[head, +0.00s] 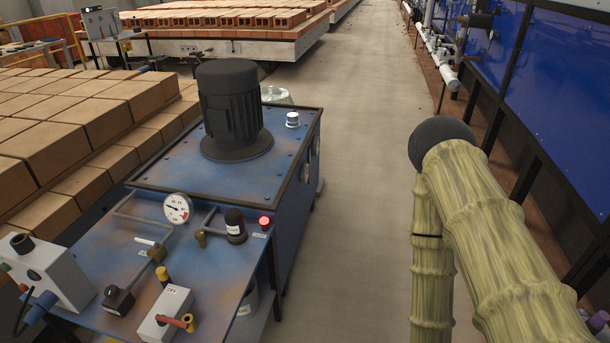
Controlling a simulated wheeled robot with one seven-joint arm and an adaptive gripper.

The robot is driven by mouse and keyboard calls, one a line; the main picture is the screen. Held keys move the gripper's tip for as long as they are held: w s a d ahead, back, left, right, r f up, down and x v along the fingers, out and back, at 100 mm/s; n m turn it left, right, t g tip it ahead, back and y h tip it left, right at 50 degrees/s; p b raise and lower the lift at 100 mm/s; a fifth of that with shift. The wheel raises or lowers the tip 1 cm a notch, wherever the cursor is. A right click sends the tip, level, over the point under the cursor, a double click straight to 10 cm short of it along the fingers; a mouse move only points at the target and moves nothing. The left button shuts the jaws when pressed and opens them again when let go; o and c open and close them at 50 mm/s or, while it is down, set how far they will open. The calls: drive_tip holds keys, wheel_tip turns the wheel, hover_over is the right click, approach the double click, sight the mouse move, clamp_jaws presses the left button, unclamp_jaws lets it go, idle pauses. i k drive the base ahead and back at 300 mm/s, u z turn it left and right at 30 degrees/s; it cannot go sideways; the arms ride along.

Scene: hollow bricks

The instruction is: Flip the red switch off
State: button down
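The red switch (178,321) is a small red lever on a light grey box (168,308) at the bottom of the head view. The box sits on the lower front panel (125,318) of a blue machine. A red lamp (264,221) on the panel's right side looks lit. My gripper is not in view; yellow-green, ribbed arm links, apparently mine, fill the lower right, well to the right of the switch.
A pressure gauge (177,208), black knob (118,298), black cylinder (235,225) and pipes stand on the panel. A tall black motor (233,110) rises behind. Brick stacks (70,135) are at left. Clear floor (352,150) runs between the machine and blue wall panels (570,90).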

sight(162, 320)
drive_tip(key=k, duration=0.45)
drive_tip(key=u, duration=0.15)
drive_tip(key=i, duration=0.4)
drive_tip(key=u, duration=0.9)
